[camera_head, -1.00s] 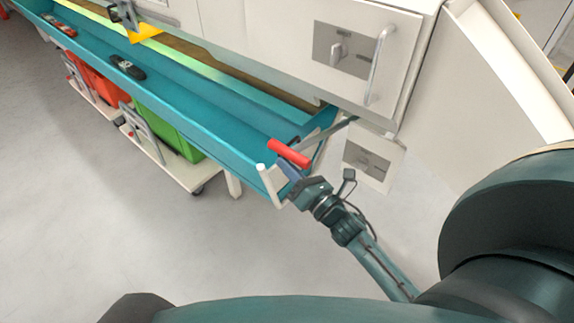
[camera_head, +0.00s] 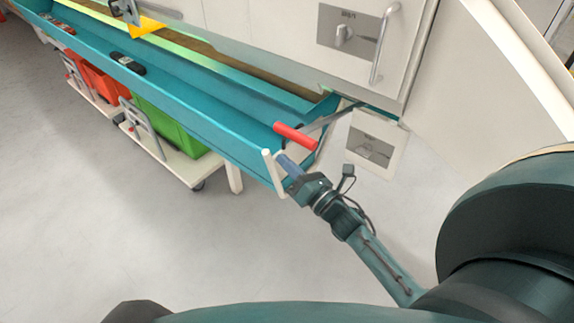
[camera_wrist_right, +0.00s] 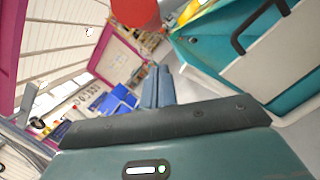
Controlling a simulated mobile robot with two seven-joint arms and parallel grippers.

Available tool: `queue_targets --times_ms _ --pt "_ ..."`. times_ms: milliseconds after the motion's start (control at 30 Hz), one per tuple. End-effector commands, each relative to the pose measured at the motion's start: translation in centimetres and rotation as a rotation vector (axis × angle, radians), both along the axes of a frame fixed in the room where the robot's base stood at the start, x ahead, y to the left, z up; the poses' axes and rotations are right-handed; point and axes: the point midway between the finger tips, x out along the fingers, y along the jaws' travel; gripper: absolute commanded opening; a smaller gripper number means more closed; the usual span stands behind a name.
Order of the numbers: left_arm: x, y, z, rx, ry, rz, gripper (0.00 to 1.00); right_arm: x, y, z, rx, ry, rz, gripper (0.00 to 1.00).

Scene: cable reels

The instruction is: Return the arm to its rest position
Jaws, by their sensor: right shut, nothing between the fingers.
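My right gripper (camera_head: 288,163) reaches up from the lower right in the head view. It is shut and holds nothing. Its blue-grey fingers point at the end of the teal trough, just below a red handle (camera_head: 296,136), with a small gap between them. In the right wrist view the shut fingers (camera_wrist_right: 158,90) show at the middle, and a red round shape (camera_wrist_right: 134,10) shows beyond them at the top edge. My left gripper is not in view.
The teal trough (camera_head: 190,107) runs to the upper left with dark items in it. A white cabinet (camera_head: 300,30) with a switch and handle stands behind. Green (camera_head: 170,125) and orange (camera_head: 103,85) crates sit on carts below. The grey floor at lower left is clear.

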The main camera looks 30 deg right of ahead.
Motion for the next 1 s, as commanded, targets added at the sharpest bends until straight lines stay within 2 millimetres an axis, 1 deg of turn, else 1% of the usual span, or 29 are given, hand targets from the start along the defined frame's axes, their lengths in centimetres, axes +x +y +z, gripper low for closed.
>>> queue_targets --times_ms 33,100,200,300,400,567,800,867,967,1000 --pt "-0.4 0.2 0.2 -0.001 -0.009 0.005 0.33 -1.2 -0.4 -0.7 -0.002 0.006 -0.002 0.00" --pt "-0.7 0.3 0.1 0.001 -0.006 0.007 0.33 -3.0 -0.8 -1.0 -0.003 0.008 -0.001 0.00" --pt "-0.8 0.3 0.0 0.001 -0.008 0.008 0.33 -5.2 -1.3 -1.5 -0.001 0.008 -0.001 0.00" --pt "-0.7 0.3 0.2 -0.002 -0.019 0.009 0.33 -7.0 -1.8 -1.9 0.000 0.009 -0.001 0.00" --pt "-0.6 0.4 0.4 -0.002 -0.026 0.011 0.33 -8.3 -2.1 -2.1 0.000 0.007 -0.001 0.00" --pt "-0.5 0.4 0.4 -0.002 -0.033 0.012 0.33 -9.4 -2.4 -2.3 -0.002 0.006 0.000 0.00" --pt "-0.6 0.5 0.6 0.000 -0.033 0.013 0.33 -9.6 -2.4 -2.1 -0.002 0.006 0.001 0.00" --pt "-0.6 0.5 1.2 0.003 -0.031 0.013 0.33 -9.6 -2.4 -1.5 -0.002 0.006 0.001 0.00" --pt "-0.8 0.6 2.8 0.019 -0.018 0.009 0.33 -9.6 -2.4 0.8 -0.002 0.006 0.001 0.00" --pt "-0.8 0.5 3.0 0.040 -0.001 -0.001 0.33 -9.5 -2.4 1.9 -0.002 0.006 0.001 0.00"
